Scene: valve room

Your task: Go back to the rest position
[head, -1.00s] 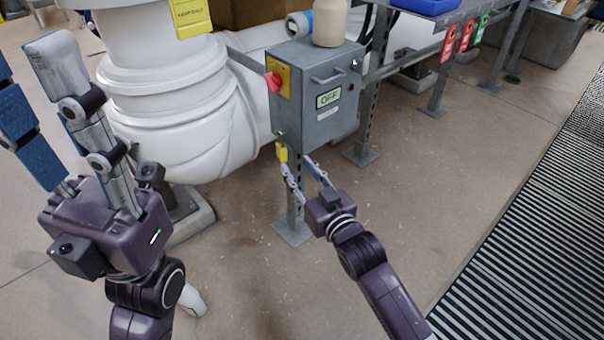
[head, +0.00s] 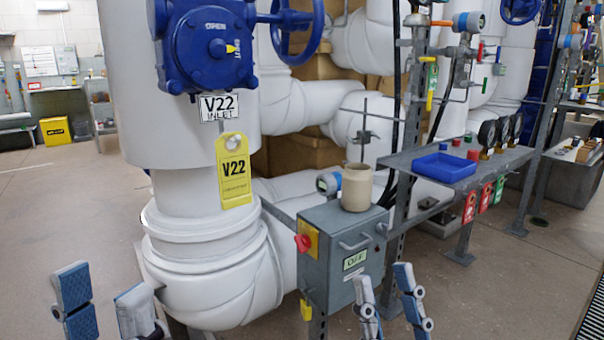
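My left gripper (head: 102,286) shows at the bottom left, with only its two fingers in the picture. One finger has a blue pad and the other is pale; they stand apart with nothing between them. My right gripper (head: 384,280) shows at the bottom, just right of the grey control box (head: 345,252). Its two fingers point up and are apart, with nothing held. The palms and most of both arms are below the picture. The box has a red knob (head: 303,243) on a yellow plate and an "OFF" label.
A beige cup (head: 356,190) stands on the box, and a yellow tag (head: 234,172) hangs from the V22 valve (head: 208,50). A grey shelf (head: 500,166) with a blue tray (head: 444,172) is at right. Floor is open at left and lower right.

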